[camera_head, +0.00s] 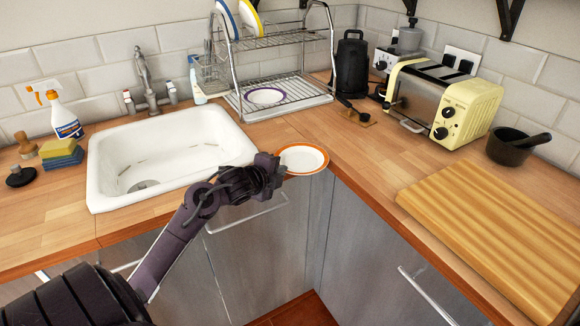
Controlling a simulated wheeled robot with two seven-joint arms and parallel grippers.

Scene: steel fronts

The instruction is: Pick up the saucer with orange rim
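The saucer with orange rim (304,159) is a white round plate at the counter's front edge, right of the sink, near the inner corner. My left gripper (279,170) is at the saucer's left edge, overlapping it in the picture. The fingers are dark and small here, and I cannot tell whether they are open or closed on the rim. The saucer looks about level; whether it rests on the counter or is held just above it is unclear. My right gripper is not in view.
The white sink (170,150) lies left of the saucer. A dish rack (275,95) with plates stands behind it. Bare counter lies between saucer and toaster.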

